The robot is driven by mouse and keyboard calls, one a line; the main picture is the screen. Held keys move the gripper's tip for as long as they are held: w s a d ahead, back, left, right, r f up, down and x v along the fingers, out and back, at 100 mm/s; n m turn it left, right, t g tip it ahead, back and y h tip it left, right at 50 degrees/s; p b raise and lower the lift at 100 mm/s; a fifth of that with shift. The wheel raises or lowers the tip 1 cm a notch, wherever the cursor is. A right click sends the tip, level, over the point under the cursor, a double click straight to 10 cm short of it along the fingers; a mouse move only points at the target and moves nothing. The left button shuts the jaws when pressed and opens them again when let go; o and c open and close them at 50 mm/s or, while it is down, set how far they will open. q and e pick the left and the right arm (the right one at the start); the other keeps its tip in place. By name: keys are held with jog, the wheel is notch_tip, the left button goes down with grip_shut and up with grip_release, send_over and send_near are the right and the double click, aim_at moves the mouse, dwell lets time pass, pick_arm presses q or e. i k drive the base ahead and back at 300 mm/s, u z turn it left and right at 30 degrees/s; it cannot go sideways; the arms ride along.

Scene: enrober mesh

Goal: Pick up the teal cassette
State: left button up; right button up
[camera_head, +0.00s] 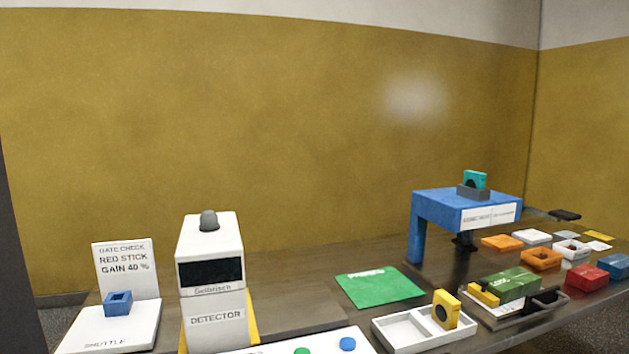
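The teal cassette (475,180) stands upright in a dark grey holder (473,192) on top of the blue stand (440,200), right of centre. It has a dark round mark on its face, and its lower part is hidden by the holder. Neither of my grippers shows in the head view, and nothing is touching the cassette.
A yellow cassette (446,309) stands in a white tray (397,331) in front of the blue stand. A white detector (211,280) and a shuttle plate (115,329) are at left. Orange, red and blue containers crowd the right. A green mat (379,288) lies flat.

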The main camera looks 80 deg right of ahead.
aim_at(473, 179)
jog(key=u, duration=0.2)
jog(key=k, duration=1.35)
jog(key=z, duration=1.45)
